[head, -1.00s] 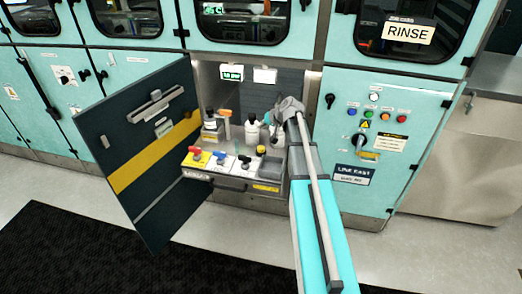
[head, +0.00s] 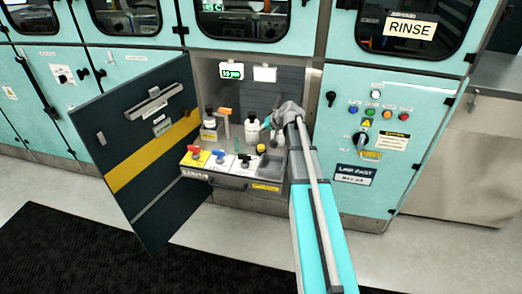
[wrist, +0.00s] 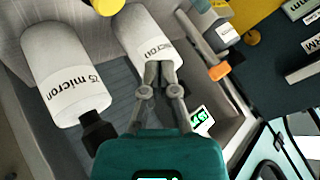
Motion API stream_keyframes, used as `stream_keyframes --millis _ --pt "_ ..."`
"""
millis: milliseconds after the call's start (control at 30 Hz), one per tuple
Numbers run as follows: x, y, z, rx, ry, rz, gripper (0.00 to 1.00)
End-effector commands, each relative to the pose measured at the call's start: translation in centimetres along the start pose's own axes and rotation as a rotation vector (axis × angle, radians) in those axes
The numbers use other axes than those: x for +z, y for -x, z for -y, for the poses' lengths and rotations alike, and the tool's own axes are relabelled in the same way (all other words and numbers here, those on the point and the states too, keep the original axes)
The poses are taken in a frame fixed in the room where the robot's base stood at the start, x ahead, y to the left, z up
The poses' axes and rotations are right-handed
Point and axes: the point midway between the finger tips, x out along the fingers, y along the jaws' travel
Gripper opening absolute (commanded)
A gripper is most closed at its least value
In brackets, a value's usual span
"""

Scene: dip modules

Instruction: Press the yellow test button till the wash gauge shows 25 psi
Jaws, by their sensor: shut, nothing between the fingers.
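The wash gauge looks to be the small lit green display (head: 231,71) on the back wall of the open cabinet; its digits are too small to read surely. A round yellow knob-like thing (head: 261,148), which may be the test button, is on the pull-out tray (head: 228,181). A yellow round part also shows at the top of the wrist view (wrist: 105,5); I cannot tell if it is the same one. My gripper (wrist: 161,72) is shut and empty, its tips in front of a white cylinder marked micron (wrist: 140,35). Its fingertips are hard to see in the head view.
Another white cylinder (wrist: 65,70) lies left of my fingers in the wrist view. Red (head: 193,150), blue (head: 218,155) and black (head: 244,159) valve handles line the tray front. An orange-topped item (head: 225,111) stands behind them. The dark cabinet door (head: 130,125) is open left.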

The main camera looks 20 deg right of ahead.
Motion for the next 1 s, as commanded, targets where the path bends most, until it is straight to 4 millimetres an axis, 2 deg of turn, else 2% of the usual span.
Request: stream_keyframes --millis 33,500,1000 --pt "0.5 -0.6 -0.5 0.0 0.0 0.0 0.0" --pt "2.3 -3.2 -2.3 0.0 0.0 0.0 0.0" --pt "2.9 -4.0 -2.9 0.0 0.0 0.0 0.0"
